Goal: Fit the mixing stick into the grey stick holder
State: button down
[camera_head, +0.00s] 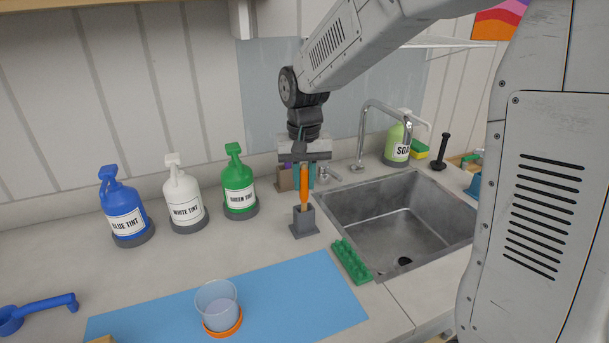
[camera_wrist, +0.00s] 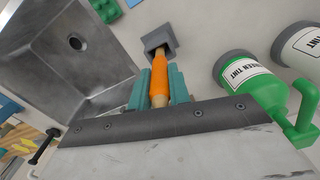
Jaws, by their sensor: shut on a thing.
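The mixing stick (camera_head: 304,187) has an orange handle and stands about upright between the teal fingers of my gripper (camera_head: 304,176). In the wrist view the orange stick (camera_wrist: 159,75) lies between both fingers (camera_wrist: 159,88), which are shut on it. The grey stick holder (camera_head: 303,222) is a small square block on a flat base, on the counter left of the sink. The stick's lower end meets the holder's top opening; it also shows at the holder (camera_wrist: 156,38) in the wrist view. How deep the end sits inside is hidden.
Blue (camera_head: 124,211), white (camera_head: 184,201) and green tint bottles (camera_head: 239,187) stand to the left. The sink (camera_head: 390,225) with its faucet is right of the holder. A green ridged block (camera_head: 351,261), blue mat (camera_head: 290,299) and clear cup (camera_head: 217,303) lie nearer.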

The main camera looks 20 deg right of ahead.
jog(key=shift+f, duration=0.1)
jog(key=c, duration=1.2)
grip_release()
jog(key=shift+c, duration=0.2)
notch_tip(320, 180, up, 8)
jog(key=shift+f, duration=0.1)
jog(key=s+d+f+n+t, duration=0.1)
jog(key=s+d+n, duration=0.2)
jog(key=s, duration=2.5)
jog(key=shift+d+f, duration=0.15)
